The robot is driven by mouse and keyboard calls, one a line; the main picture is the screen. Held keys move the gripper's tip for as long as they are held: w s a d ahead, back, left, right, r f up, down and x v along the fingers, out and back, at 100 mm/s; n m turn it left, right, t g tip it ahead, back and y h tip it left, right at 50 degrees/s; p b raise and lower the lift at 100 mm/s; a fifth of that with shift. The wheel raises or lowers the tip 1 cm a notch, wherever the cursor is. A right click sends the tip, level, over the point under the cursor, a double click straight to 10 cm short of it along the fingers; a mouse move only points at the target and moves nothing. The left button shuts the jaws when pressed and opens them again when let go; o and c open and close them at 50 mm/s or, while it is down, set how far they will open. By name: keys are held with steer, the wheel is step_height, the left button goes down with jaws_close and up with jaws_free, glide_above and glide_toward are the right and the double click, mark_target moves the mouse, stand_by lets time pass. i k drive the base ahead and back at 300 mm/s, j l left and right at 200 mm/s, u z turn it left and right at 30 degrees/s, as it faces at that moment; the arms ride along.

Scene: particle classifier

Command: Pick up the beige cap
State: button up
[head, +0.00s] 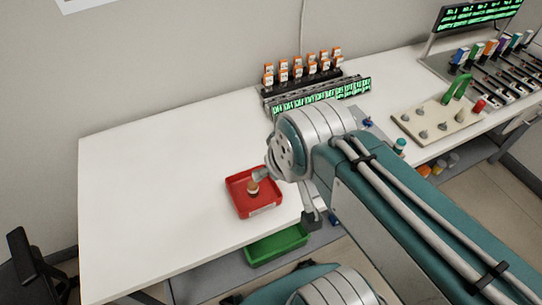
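A small brownish-beige piece (253,187) shows at the red tray (268,209) on the white table; it is too small to tell whether it is the beige cap. A pale beige piece (461,116) also stands on the beige board (414,123) at the right. My arm reaches in from the lower right, with its silver wrist joint just above and right of the red tray. The dark end of my gripper (312,219) shows partly below that joint, right of the tray near the table's front edge. Its fingers are mostly hidden, so its opening is unclear.
A rack of orange-capped bottles (303,71) stands at the back behind green-lit displays (318,97). The board carries a red piece (479,105) and a green handle (459,87). A green tray (276,245) sits below the front edge. The table's left half is clear.

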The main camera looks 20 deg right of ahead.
mark_target(465, 111)
steer(key=l+z, duration=0.2)
steer(key=z, duration=0.15)
steer(key=k+l+z, duration=0.1)
steer(key=l+z, duration=0.35)
steer(key=z, duration=0.2)
steer(key=i+l+u, duration=0.25)
steer(key=l, duration=0.4)
steer(key=i+l+u, duration=0.2)
steer(key=l, duration=0.45)
steer(key=l+u, duration=0.25)
steer(key=l, duration=0.45)
steer(key=i+l+u, duration=0.1)
steer(key=l+u, duration=0.15)
steer(key=l, duration=0.45)
